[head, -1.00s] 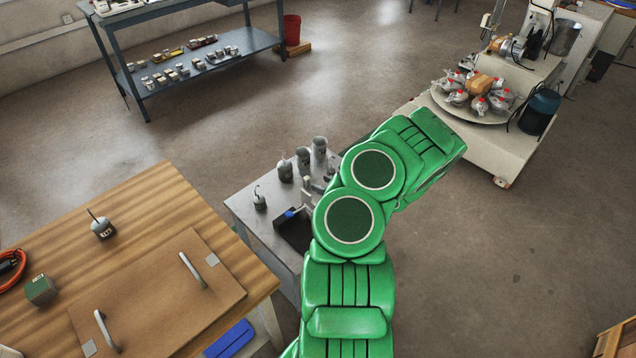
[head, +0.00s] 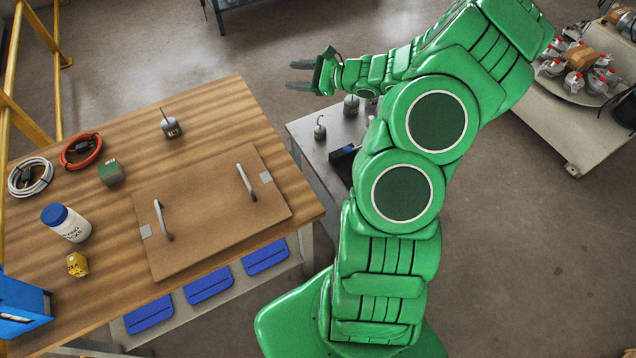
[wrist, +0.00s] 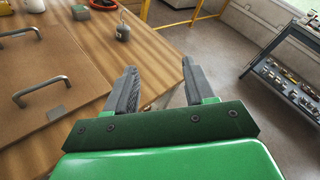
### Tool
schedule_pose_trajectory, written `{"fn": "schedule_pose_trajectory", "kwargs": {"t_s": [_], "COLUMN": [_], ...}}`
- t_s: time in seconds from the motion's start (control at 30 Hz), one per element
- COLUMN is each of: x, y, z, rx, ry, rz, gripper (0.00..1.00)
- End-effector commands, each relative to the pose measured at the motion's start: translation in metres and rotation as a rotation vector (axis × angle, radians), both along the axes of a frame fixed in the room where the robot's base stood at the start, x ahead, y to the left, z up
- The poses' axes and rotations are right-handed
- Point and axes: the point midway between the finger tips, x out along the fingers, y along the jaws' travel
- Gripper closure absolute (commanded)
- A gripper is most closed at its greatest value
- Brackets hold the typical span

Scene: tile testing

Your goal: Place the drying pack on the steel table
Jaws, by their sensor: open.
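My gripper (head: 300,75) is open and empty, held out past the far right corner of the wooden bench; its two grey fingers also show apart in the wrist view (wrist: 158,68). The steel table (head: 308,137) stands right of the bench, partly hidden behind my green arm. I cannot tell for sure which thing is the drying pack.
A brown board with two handles (head: 205,225) covers much of the bench. A hooked weight (head: 171,128) and red (head: 81,151) and white (head: 31,177) cable coils lie behind it. The steel table bears hooked weights (head: 320,132) and a dark tray. A yellow rail (head: 8,95) stands left.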

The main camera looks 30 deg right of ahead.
Motion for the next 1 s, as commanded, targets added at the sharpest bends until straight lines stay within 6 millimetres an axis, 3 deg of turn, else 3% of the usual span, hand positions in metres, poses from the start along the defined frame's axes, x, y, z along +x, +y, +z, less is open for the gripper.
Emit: {"fn": "schedule_pose_trajectory", "kwargs": {"t_s": [0.03,0.2,0.5,0.8,1.0], "x": [-0.002,-0.020,-0.074,-0.146,-0.196], "y": [0.020,0.081,0.170,0.231,0.253], "z": [0.014,0.050,0.096,0.120,0.129], "rx": [-0.027,-0.114,-0.278,-0.459,-0.588], "ry": [-0.019,-0.072,-0.151,-0.206,-0.231], "rz": [0.055,0.239,0.551,0.845,1.027], "gripper": [0.46,0.46,0.46,0.46,0.46]}}
